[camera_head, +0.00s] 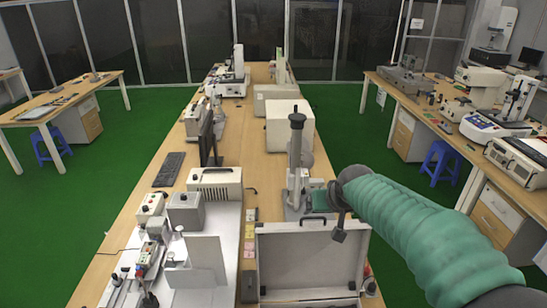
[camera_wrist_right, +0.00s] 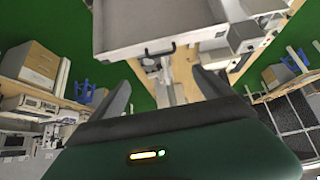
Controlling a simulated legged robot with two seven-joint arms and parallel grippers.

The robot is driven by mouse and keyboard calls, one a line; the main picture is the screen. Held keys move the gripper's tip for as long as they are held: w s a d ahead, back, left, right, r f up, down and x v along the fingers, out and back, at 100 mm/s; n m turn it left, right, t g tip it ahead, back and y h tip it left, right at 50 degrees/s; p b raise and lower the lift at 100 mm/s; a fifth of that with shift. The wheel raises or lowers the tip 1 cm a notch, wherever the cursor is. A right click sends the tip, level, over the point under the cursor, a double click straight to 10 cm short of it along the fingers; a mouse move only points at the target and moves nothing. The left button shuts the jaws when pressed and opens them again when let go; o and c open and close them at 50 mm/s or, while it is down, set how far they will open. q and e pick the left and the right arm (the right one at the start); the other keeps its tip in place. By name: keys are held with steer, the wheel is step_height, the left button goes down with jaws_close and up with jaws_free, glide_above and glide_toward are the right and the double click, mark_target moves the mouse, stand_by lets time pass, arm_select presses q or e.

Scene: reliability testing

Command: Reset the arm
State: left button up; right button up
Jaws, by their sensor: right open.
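My right arm (camera_head: 430,235) comes in from the right in a green ribbed sleeve. It reaches over the right edge of the centre table, and its dark end is beside a grey test stand (camera_head: 296,155). In the right wrist view my right gripper (camera_wrist_right: 163,88) has its two fingers spread wide apart with nothing held between them. In the head view the fingers are hard to make out. My left arm and gripper do not show.
An open grey case (camera_head: 310,262) lies at the table's near end; it also shows in the wrist view (camera_wrist_right: 160,28). A beige instrument (camera_head: 215,183), metal plates and a keyboard (camera_head: 169,169) are to its left.

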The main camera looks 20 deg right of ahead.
steer(key=s+a+f+n+g+b, duration=0.1)
steer(key=s+a+f+b, duration=0.2)
steer(key=s+f, duration=0.4)
steer(key=s+a+f+n+g+y+b, duration=0.1)
steer(key=s+a+f+b, duration=0.3)
steer(key=s+f, duration=0.4)
steer(key=s+a+f+g+b, duration=0.2)
steer(key=s+f+b, duration=0.3)
steer(key=f, duration=1.2)
steer(key=s+a, duration=0.1)
steer(key=s, duration=0.2)
steer(key=shift+a+f+n+g+y, duration=0.2)
steer(key=shift+a+n+g+y, duration=0.1)
steer(key=shift+n+g+y, duration=0.1)
steer(key=shift+w, duration=0.1)
